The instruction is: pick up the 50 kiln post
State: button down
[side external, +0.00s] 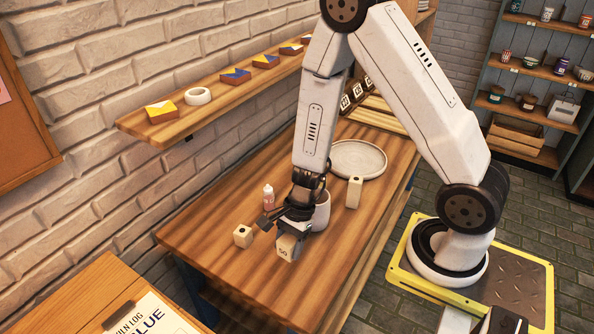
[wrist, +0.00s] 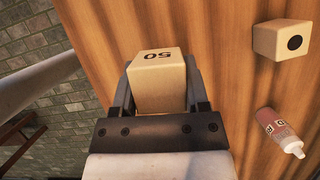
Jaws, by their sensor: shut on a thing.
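The 50 kiln post (side external: 287,247) is a cream block with a dark "50" printed on it. My gripper (side external: 287,230) is shut on it near the front of the wooden table. In the wrist view the 50 post (wrist: 158,83) sits between the two dark fingers of my gripper (wrist: 160,95), its "50" upside down. I cannot tell whether its underside touches the table.
A short cream block with a dark hole (side external: 243,236) stands left of my gripper, a small pink-labelled bottle (side external: 268,196) behind it. A white cup (side external: 321,209), a taller cream block (side external: 354,192) and a round plate (side external: 358,158) stand behind. The table's front left (side external: 195,240) is clear.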

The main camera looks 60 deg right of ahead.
aim_at(286, 242)
jog(key=shift+r, duration=2.15)
